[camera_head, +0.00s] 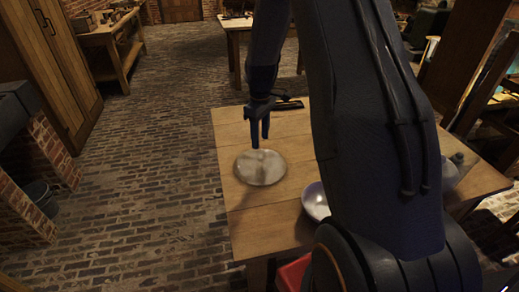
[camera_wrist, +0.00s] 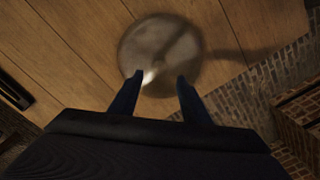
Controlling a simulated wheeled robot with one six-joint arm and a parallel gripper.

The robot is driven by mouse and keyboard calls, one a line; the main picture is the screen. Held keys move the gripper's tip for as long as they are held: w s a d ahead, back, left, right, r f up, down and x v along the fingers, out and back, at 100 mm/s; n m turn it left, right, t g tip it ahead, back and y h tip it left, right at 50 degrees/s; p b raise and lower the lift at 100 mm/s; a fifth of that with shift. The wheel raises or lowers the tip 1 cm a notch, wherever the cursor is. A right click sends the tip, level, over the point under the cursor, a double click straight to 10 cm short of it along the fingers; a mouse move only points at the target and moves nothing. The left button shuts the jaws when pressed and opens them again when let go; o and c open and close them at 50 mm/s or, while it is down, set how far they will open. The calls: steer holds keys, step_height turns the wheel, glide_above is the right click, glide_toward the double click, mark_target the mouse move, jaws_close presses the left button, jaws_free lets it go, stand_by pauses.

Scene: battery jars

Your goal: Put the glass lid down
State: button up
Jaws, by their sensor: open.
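The glass lid (camera_head: 261,168) is a round, see-through grey disc with a raised middle. It lies flat on the wooden table (camera_head: 245,203), near the table's left edge. In the wrist view the lid (camera_wrist: 160,48) shows beyond my fingertips, with a bright glint on its lower part. My gripper (camera_head: 259,136) points down just above and behind the lid's middle in the head view. Its two fingers (camera_wrist: 158,77) are apart with nothing between them. The exact gap between fingertips and lid is hard to tell.
A dark flat object (camera_head: 289,105) lies at the table's far edge. A grey item (camera_head: 449,173) shows right of my arm. The table's front left is clear.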

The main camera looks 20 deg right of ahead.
steer(key=s+a+r+m, duration=0.2)
steer(key=s+a+r, duration=0.1)
steer(key=s, duration=0.5)
steer(key=s+a+r+m, duration=0.2)
steer(key=s+a, duration=0.3)
steer(key=s, duration=0.3)
steer(key=s+a+r+m+t, duration=0.1)
steer(key=s+a+r, duration=0.3)
steer(key=s, duration=0.4)
steer(key=shift+a+m, duration=0.25)
steer(key=shift+m, duration=0.65)
steer(key=shift+c, duration=0.3)
